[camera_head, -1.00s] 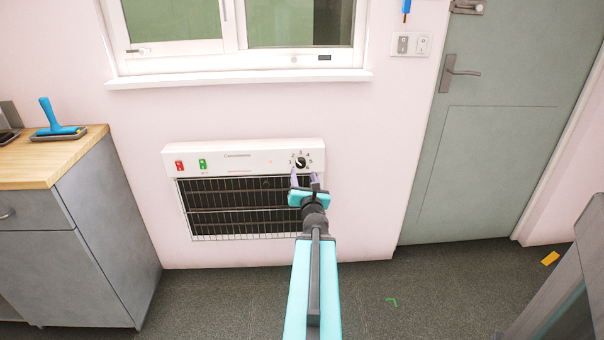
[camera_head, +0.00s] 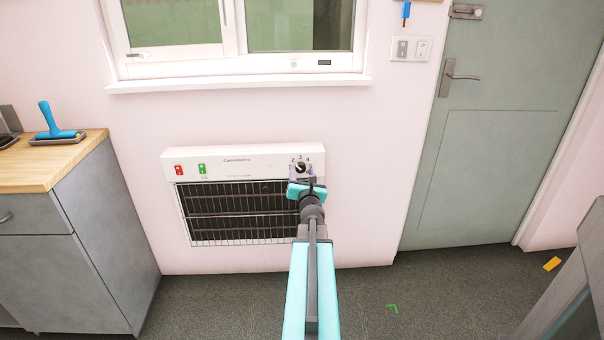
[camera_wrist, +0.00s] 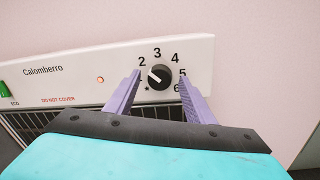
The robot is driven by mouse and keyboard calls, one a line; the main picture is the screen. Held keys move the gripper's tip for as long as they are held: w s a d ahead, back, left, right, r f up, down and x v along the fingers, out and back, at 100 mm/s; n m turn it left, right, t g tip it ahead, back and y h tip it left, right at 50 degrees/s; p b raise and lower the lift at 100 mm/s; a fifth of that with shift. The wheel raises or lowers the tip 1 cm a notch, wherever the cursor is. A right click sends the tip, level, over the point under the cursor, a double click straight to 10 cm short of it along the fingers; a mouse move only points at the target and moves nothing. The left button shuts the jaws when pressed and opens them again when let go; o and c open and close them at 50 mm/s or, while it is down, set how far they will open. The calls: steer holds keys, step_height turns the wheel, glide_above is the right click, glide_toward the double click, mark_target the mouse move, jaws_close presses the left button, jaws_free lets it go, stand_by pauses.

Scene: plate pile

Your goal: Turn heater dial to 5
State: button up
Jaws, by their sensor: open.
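The white wall heater (camera_head: 262,160) hangs under the window, and its panel also shows in the wrist view (camera_wrist: 60,75). Its black round dial (camera_wrist: 160,77) sits at the panel's right end with the numbers 2 to 6 visible around it. The dial's white pointer mark points to the upper left, between the 2 and the partly hidden number below it. In the head view the dial (camera_head: 300,168) is partly hidden by my gripper. My gripper (camera_wrist: 160,82) is open, with one purple finger on each side of the dial. I cannot tell whether either finger touches it.
The heater carries a red switch (camera_head: 179,169) and a green switch (camera_head: 202,168) at its left, with a dark wire grille (camera_head: 240,212) below. A grey cabinet (camera_head: 90,240) stands left and a door (camera_head: 500,140) is at right. The floor below is mostly clear.

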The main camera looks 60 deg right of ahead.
stand_by(0.3)
steer(key=c, duration=1.1)
steer(key=shift+o, duration=0.2)
